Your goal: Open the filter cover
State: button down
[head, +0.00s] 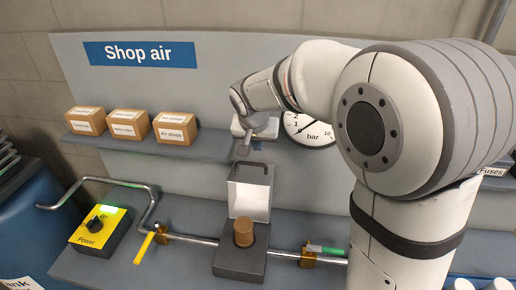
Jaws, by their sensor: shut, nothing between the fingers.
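The filter housing (238,266) is a dark grey box on the bench, in the pipe line. Its filter cover (250,190) stands raised at the back of the housing, with its white inner face towards me and a dark handle along its top edge. A brown cylindrical filter (243,232) stands upright and exposed in the housing. My gripper (243,152) is shut and empty, pointing down just above and behind the cover's handle. Whether the fingertips touch the handle I cannot tell.
A yellow power box (98,230) with a green light sits at the left. A yellow-handled valve (145,247) and a green-handled valve (325,250) flank the housing. Several cardboard boxes (128,124) stand on a shelf. A pressure gauge (308,130) is partly hidden by my arm.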

jog(key=b, duration=0.2)
send_over(257, 179)
jog(key=w, duration=0.4)
jog(key=f, duration=0.4)
jog(key=d+f, duration=0.1)
jog(key=f, duration=0.2)
jog(key=shift+s+a+f+b, duration=0.15)
jog(key=shift+s+b, duration=0.05)
jog(key=shift+b, duration=0.25)
jog(key=shift+s+a+r+b, duration=0.1)
jog(key=shift+s+r+b, duration=0.1)
jog(key=shift+s+b, duration=0.3)
jog(key=shift+s+a+r+b, duration=0.1)
jog(key=shift+s+r+b, duration=0.2)
jog(key=shift+s, duration=0.4)
jog(key=shift+s+a+r+b, duration=0.15)
jog(key=shift+s+b, duration=0.25)
jog(key=shift+s, duration=0.2)
